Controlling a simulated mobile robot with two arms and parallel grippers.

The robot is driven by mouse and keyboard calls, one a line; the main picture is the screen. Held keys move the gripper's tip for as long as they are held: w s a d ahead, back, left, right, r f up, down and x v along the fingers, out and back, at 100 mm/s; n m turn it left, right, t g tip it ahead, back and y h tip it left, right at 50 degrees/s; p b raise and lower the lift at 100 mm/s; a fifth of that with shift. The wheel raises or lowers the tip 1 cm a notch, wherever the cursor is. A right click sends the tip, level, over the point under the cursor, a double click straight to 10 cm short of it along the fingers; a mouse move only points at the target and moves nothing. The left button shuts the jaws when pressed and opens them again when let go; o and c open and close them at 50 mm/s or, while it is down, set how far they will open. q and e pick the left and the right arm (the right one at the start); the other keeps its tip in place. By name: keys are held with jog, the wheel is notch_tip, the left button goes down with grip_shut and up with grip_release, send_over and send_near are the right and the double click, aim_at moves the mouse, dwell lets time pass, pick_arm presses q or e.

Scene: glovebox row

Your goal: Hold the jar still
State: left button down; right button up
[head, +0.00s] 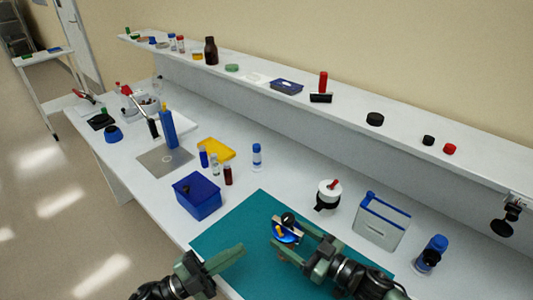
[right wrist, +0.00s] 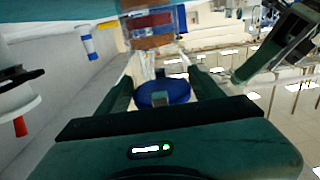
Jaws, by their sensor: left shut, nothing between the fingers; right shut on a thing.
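The jar, with a round blue lid (right wrist: 165,93), sits between the fingers of my right gripper (right wrist: 160,88) in the right wrist view. In the head view a blue part of it (head: 284,236) shows at my right gripper (head: 293,243), above the teal mat. The right gripper is shut on it. The fingers hide part of the jar, and I cannot tell its exact tilt. My left gripper (head: 226,262) is shut and empty, to the left of the jar and apart from it. It also shows at the upper right of the right wrist view (right wrist: 284,42).
The teal mat (head: 225,238) lies under both grippers. A blue bin (head: 197,197) stands at its left, several vials beyond. A white pot with a red knob (head: 329,190), a clear box with blue trim (head: 381,222) and a blue-capped bottle (head: 431,254) stand behind and right.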

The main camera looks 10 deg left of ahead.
jog(key=o, duration=1.9)
jog(key=shift+d, duration=0.1)
